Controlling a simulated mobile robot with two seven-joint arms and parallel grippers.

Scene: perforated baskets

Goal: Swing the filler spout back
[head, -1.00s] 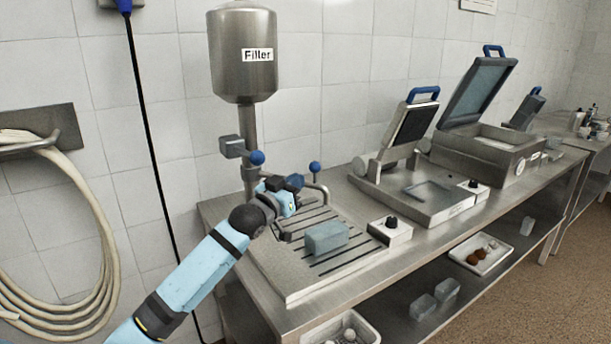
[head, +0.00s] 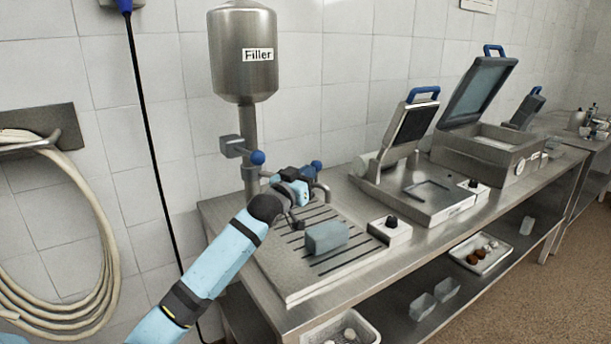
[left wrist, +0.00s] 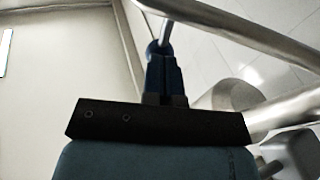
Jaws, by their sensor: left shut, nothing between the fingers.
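The steel filler (head: 243,60) hangs on a column at the wall, labelled "Filler". Its spout (head: 324,190) is a bent steel tube that reaches out over the slotted drip plate, partly hidden behind my left gripper. A small blue knob (head: 316,164) stands up near the spout. My left gripper (head: 307,174) is shut and empty, close beside the knob. In the left wrist view the shut fingers (left wrist: 163,75) point at the blue knob (left wrist: 153,48) and a steel rod; I cannot tell whether they touch. My right gripper is not in view.
A grey block (head: 326,237) sits on the slotted plate (head: 290,265) under the spout. A second blue knob (head: 257,157) is on the column's valve. A control box (head: 390,230) and open lidded machines stand to the right. A coiled hose (head: 60,240) hangs at left.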

